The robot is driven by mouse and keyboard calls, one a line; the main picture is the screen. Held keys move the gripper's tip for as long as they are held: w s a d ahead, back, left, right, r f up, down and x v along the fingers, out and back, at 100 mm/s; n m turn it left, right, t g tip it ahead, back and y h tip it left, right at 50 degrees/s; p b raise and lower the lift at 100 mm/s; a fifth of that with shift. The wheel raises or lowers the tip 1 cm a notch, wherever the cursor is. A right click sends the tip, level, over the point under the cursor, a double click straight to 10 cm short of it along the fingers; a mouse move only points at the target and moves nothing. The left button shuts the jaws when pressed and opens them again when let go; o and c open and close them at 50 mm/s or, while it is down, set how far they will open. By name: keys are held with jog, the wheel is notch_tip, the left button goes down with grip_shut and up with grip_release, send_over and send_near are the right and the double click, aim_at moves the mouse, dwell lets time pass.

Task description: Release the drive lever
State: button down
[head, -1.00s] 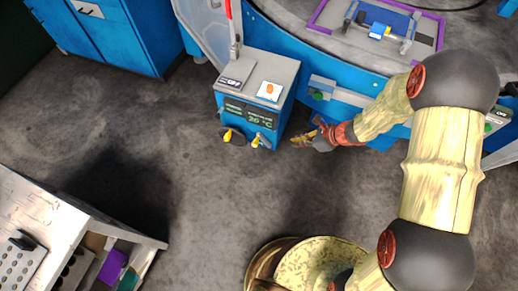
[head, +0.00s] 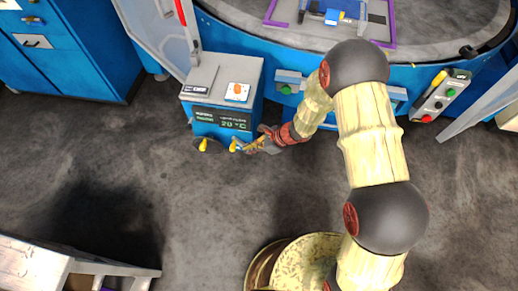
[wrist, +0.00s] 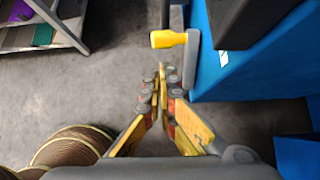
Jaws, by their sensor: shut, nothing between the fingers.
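Two yellow-handled levers stick out low on the front of a blue control box (head: 222,95). The left lever (head: 203,145) stands clear of my gripper, and the right lever (head: 234,145) is just left of my gripper (head: 246,149). In the wrist view a yellow handle (wrist: 167,39) on a grey arm lies just beyond my fingertips (wrist: 163,72), with a gap showing. My gripper is shut and empty. No label shows which lever is the drive lever. A red-handled lever (head: 181,12) stands behind the box.
The box has a lit display (head: 221,120). A large blue machine (head: 300,50) with a purple frame (head: 379,22) stands behind. A panel with buttons (head: 440,95) is at right, a blue cabinet (head: 90,60) at left, a bench (head: 110,275) at lower left. Grey floor between is clear.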

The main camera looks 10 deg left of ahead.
jog(key=shift+w+a+f, duration=0.1)
jog(key=shift+a, duration=1.1)
jog(key=shift+a+f+h+p, duration=0.1)
jog(key=shift+a+h+p, duration=0.55)
jog(key=shift+a, duration=0.2)
jog(key=shift+w, duration=0.1)
